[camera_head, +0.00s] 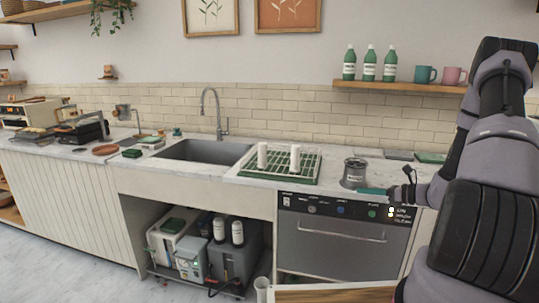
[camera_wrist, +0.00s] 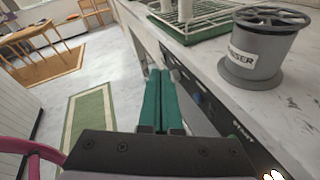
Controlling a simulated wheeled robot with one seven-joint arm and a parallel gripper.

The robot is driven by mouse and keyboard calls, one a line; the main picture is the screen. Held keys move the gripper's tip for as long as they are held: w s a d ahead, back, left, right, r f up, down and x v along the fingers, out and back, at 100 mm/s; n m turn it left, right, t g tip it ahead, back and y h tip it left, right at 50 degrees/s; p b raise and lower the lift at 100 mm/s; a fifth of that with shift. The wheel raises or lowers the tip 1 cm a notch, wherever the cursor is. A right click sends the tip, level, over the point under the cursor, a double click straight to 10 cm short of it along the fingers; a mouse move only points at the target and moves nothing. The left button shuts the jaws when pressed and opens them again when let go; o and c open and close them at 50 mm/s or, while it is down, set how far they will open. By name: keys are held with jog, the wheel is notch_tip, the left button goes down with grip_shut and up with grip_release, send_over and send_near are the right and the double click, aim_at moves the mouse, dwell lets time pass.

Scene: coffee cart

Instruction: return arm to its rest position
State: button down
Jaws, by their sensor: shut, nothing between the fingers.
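My arm reaches in from the right side of the head view, bent, with its wrist low beside the counter front. My gripper (camera_head: 363,190) is at the counter's front edge, just above the dishwasher panel and close to the grey labelled canister. In the wrist view the gripper's two green fingers (camera_wrist: 159,75) lie together, shut with nothing between them. They point along the counter edge, with floor below to the left.
The grey canister (camera_head: 354,173) stands on the counter (camera_head: 337,160) near my fingers, and large in the wrist view (camera_wrist: 258,50). A green rack (camera_head: 280,178) holds white cups. The dishwasher (camera_head: 335,235) is below. A wooden surface (camera_head: 335,294) shows at the bottom.

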jog(key=s+a+r+n+g+h, duration=0.2)
jog(key=s+a+r+n+g, duration=0.25)
jog(key=r+n, duration=0.4)
jog(key=s+a+r+n+g+h, duration=0.1)
jog(key=s+a+r+n+g, duration=0.35)
jog(key=r, duration=0.65)
jog(key=s+r+n+t+h, duration=0.7)
jog(key=s+r+n, duration=0.4)
jog(key=s+r, duration=0.4)
jog(key=shift+s+a+r, duration=0.2)
jog(key=shift+s+r, duration=0.2)
jog(key=shift+s, duration=0.55)
